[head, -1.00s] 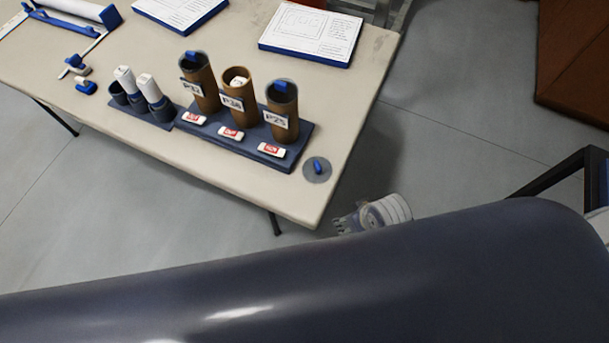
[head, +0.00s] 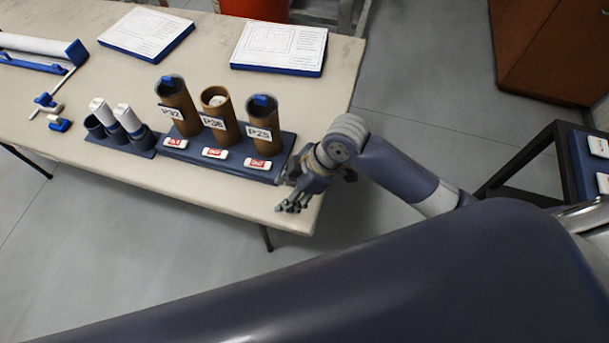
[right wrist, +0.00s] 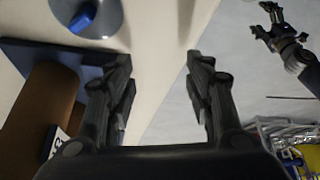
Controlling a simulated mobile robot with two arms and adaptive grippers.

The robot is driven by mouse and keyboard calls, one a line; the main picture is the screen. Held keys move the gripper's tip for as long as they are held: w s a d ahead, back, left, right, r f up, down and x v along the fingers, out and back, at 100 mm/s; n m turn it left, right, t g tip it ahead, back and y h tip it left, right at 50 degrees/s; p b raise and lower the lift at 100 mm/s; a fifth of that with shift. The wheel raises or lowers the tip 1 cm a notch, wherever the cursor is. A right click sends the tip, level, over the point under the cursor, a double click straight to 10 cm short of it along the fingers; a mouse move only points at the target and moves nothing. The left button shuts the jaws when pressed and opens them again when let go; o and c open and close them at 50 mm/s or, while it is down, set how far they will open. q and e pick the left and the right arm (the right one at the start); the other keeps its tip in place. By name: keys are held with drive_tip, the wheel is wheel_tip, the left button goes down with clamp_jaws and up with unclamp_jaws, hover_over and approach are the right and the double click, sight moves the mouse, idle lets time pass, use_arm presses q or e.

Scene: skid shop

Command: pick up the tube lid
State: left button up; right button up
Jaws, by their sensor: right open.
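The tube lid is a flat grey disc with a blue knob. It lies at the top left of the right wrist view (right wrist: 103,18), on the pale tabletop, beyond the fingertips and left of the gap between them. In the head view my right gripper and arm hide it. My right gripper (head: 293,202) is over the table's front right corner. Its two fingers stand apart with nothing between them in the right wrist view (right wrist: 157,60). Another dark gripper (right wrist: 266,22), seemingly my left, shows small at that view's upper right; its finger state is unclear.
A dark rack (head: 287,157) with three labelled brown tubes (head: 263,128) stands just left of my right gripper. A smaller holder (head: 140,146) with white-topped pieces is farther left. Two printed boards (head: 279,46) lie behind. The table's (head: 330,75) right edge is close to my arm.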

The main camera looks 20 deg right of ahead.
drive_tip(key=w+d+r+n, duration=0.1)
drive_tip(key=w+d+r+n+g, duration=0.1)
drive_tip(key=d, duration=0.1)
drive_tip(key=w+d+r+n, duration=0.1)
drive_tip(key=w+n, duration=0.1)
drive_tip(key=shift+d+g+h, duration=0.25)
drive_tip(key=shift+g+h, duration=0.05)
drive_tip(key=w+d+r+n, duration=0.1)
drive_tip(key=w+d+r, duration=0.2)
drive_tip(key=d+r, duration=0.15)
drive_tip(key=shift+g, duration=0.4)
drive_tip(key=x, duration=0.5)
drive_tip(key=shift+s+d+f+p, duration=0.2)
drive_tip(key=shift+d+f+p, duration=0.1)
drive_tip(key=shift+f, duration=0.15)
drive_tip(key=shift+d+f+p+x, duration=0.1)
drive_tip(key=shift+d+p+x, duration=0.1)
drive_tip(key=shift+x, duration=0.7)
drive_tip(key=shift+d+f+p+x, duration=0.1)
drive_tip(key=shift+p+x, duration=0.1)
drive_tip(key=shift+x, duration=0.65)
drive_tip(key=shift+d+p+x, duration=0.15)
drive_tip(key=shift+p+x, duration=0.05)
drive_tip(key=shift+x, duration=0.7)
drive_tip(key=shift+w, duration=0.1)
drive_tip(key=c, duration=1)
